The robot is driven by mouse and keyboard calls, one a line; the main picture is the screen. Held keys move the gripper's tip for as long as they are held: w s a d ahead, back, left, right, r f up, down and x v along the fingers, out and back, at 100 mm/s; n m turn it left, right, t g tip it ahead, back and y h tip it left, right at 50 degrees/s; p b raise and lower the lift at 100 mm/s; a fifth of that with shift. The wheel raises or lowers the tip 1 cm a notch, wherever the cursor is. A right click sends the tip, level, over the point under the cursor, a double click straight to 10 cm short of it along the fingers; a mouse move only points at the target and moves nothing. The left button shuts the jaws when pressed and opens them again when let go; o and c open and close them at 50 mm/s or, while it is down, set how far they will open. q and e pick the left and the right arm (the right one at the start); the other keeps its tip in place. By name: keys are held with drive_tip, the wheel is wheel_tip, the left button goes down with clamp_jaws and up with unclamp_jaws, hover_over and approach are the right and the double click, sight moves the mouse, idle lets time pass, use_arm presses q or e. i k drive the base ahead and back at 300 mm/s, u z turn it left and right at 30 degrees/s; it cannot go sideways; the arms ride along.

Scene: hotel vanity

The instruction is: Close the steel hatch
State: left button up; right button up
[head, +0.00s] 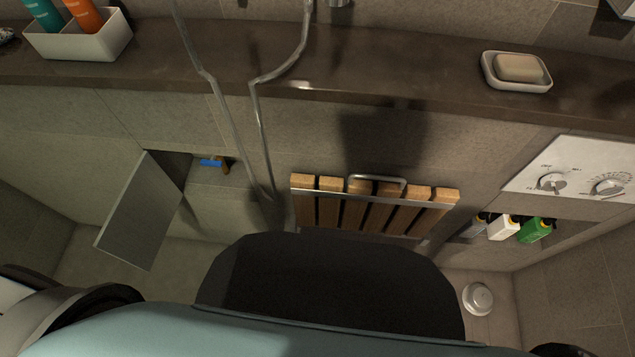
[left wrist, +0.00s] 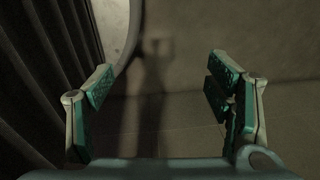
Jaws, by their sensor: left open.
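The steel hatch (head: 143,212) is a flat grey panel at the left of the head view. It stands open, swung out from a recess in the tiled wall. A blue-handled valve (head: 212,162) shows at the opening. My left gripper (left wrist: 160,85) shows in the left wrist view, with its two green-padded fingers wide apart and nothing between them. The hatch is not recognisable in that view, so I cannot tell the distance to it. Neither gripper shows in the head view; only part of my left arm is at the lower left edge.
A slatted wooden seat (head: 372,205) is on the wall at the middle. A dark ledge (head: 400,70) above holds a white box (head: 88,38) of bottles and a soap dish (head: 517,71). A bottle niche (head: 512,228) is at right. A dark curtain (left wrist: 50,80) hangs left in the wrist view.

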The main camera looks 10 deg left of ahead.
sight(134, 232)
drive_tip(key=u, duration=1.55)
drive_tip(key=i, duration=0.15)
drive_tip(key=u, duration=0.4)
